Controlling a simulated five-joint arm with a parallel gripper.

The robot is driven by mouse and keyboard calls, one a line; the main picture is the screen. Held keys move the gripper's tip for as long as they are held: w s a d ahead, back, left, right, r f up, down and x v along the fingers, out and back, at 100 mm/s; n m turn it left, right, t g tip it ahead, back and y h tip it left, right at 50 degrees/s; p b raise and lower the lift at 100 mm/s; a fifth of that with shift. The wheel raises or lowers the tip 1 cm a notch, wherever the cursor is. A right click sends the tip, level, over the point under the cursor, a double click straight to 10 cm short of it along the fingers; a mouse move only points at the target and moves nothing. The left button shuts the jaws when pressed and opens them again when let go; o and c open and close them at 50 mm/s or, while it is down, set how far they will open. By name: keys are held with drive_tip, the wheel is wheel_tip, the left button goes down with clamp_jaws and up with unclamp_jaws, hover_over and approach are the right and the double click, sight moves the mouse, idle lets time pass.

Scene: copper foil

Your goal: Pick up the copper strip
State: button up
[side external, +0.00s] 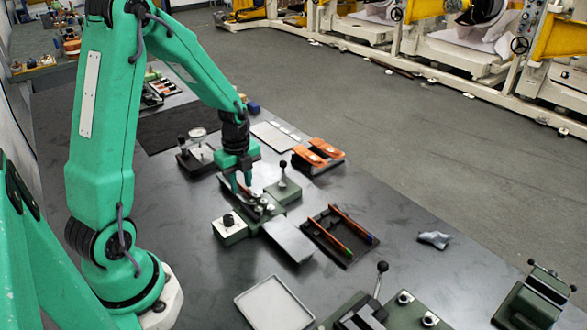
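My gripper (241,184) points down over a small dark green machine (268,207) with a black-knobbed lever. Two thin orange-brown bars (346,229) lie in a black tray nearer the camera, with green and blue ends. I cannot tell which of these is the copper strip. Any strip in the machine is hidden or too small to see.
A grey plate (288,237) extends from the machine's front. A gauge stand (196,152) is behind left. The table's right side has bare room.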

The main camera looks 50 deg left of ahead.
clamp_jaws()
idle(1.3)
